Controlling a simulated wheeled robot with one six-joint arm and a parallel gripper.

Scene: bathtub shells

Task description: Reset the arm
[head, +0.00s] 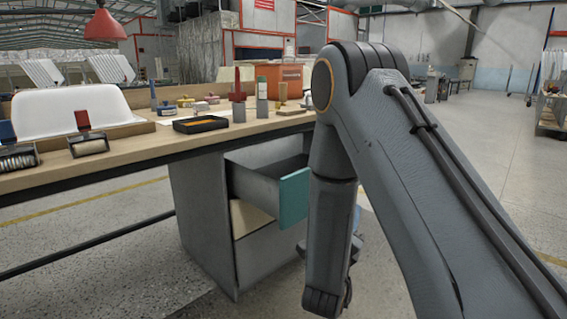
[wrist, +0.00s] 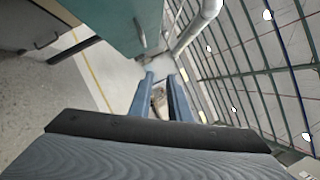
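My arm fills the right half of the head view, bent at the elbow with its forearm hanging down in front of the desk. My gripper (wrist: 161,82) shows in the wrist view as two blue fingers with a gap between them. It is open, and I see nothing held; a small brownish shape shows through the gap, too unclear to name. In the head view the gripper is mostly hidden behind my forearm. A pulled-out drawer with a teal front (head: 293,198) is just left of my forearm. Its teal front (wrist: 112,22) also shows at the top of the wrist view.
A long wooden workbench (head: 150,150) runs to the left, over a grey drawer cabinet (head: 203,220). On it are a black tray (head: 201,124), scrapers (head: 88,141), bottles, an orange bin (head: 283,84) and a white shell (head: 70,110). Open floor (head: 480,150) lies to the right.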

